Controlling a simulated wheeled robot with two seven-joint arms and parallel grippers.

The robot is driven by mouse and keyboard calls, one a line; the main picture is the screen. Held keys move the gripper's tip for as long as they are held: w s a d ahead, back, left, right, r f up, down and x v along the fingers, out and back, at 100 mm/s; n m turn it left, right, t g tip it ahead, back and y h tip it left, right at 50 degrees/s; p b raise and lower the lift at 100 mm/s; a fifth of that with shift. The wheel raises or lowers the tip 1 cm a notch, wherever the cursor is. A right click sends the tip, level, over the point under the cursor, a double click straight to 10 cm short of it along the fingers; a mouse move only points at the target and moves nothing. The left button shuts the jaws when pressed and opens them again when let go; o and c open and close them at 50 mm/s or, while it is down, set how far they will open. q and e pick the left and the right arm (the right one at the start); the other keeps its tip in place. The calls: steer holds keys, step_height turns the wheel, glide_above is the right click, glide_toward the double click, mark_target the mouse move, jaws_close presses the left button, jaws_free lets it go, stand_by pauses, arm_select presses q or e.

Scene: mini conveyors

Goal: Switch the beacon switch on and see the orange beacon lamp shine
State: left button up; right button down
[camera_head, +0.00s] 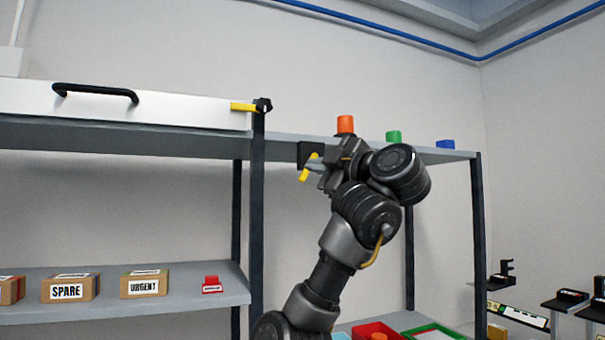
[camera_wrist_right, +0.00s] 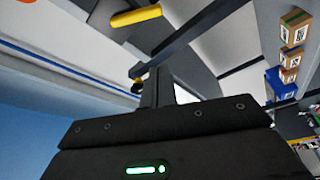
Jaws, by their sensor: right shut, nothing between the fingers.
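The orange beacon lamp (camera_head: 345,124) stands on the top shelf, behind my right arm in the head view. It is bright orange; I cannot tell whether it is lit. The beacon switch, a dark box (camera_head: 304,150) with a tilted yellow lever (camera_head: 306,173), sits at the shelf's front edge. The lever's lower end points down and left. My right gripper (camera_head: 318,168) is shut and empty, close beside the lever; whether they touch is unclear. A yellow lever (camera_wrist_right: 135,16) also shows at the top of the right wrist view. My left gripper is not in view.
Green (camera_head: 393,137) and blue (camera_head: 445,144) lamps stand to the right on the top shelf (camera_head: 180,138). A white panel with a black handle (camera_head: 95,91) and yellow latch (camera_head: 243,107) lies left. Boxes (camera_head: 69,288) and a red item (camera_head: 212,285) sit on the lower shelf.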

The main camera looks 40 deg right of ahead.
mark_target(302, 173)
steer(key=shift+w, duration=0.1)
steer(key=w+d+p, duration=0.1)
steer(key=w+p, duration=0.1)
steer(key=w, duration=0.1)
steer(key=w+d+p, duration=0.1)
steer(key=w+p, duration=0.1)
steer(key=w, duration=0.1)
steer(key=w+d+p, duration=0.1)
steer(key=w, duration=0.1)
steer(key=shift+w+d+p, duration=0.15)
steer(key=shift+w+p, duration=0.25)
steer(key=shift+s+d+f, duration=0.1)
steer(key=shift+d+f, duration=0.1)
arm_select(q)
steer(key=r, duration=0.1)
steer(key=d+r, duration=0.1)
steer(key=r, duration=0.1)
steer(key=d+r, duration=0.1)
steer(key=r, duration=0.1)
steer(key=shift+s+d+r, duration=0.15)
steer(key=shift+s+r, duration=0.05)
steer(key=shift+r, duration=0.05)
